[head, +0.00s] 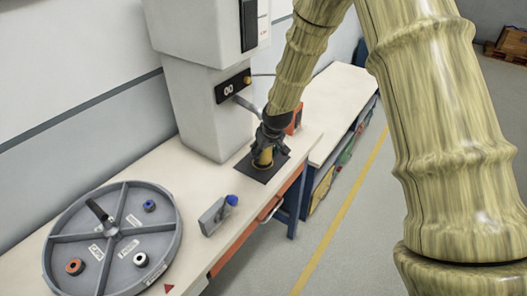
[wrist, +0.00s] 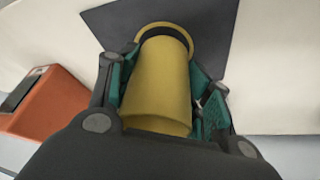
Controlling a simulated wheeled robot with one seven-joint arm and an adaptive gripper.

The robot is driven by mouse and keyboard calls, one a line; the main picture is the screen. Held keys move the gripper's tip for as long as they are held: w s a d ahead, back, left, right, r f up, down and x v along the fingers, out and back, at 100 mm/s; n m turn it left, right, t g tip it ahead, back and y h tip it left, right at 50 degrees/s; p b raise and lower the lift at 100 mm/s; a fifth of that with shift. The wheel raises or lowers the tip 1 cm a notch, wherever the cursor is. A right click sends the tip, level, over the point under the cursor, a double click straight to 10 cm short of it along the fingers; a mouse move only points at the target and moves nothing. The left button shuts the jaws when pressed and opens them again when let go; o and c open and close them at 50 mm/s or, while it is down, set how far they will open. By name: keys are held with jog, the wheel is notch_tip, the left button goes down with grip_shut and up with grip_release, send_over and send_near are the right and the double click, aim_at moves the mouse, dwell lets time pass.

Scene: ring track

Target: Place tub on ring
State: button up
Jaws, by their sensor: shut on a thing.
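The tub is a plain yellow cylinder (wrist: 160,85), held between the teal-padded fingers of my gripper (wrist: 162,98) in the wrist view. In the head view, my gripper (head: 264,148) points down at the dark square mat (head: 277,161), with a little of the yellow tub (head: 264,158) showing below it. A yellow ring (wrist: 187,38) with a dark inside lies on the mat, at the far end of the tub in the wrist view. The tub's far end overlaps the ring's opening; whether it touches the ring I cannot tell.
A grey round divided tray (head: 74,238) holds small blue, orange and white ringed pieces on the bench at left. A grey block with a blue knob (head: 214,214) stands nearer the bench edge. A white machine (head: 200,110) stands close behind my gripper. An orange box (wrist: 50,100) is beside it.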

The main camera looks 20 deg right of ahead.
jog(key=shift+w+f, duration=0.2)
jog(key=shift+w, duration=0.25)
jog(key=shift+f+p, duration=0.3)
jog(key=shift+f, duration=0.2)
jog(key=shift+f, duration=0.15)
jog(key=o, duration=1.6)
jog(key=shift+c, duration=0.2)
jog(key=shift+r, duration=0.2)
jog(key=b+v, duration=0.2)
jog(key=v, duration=1)
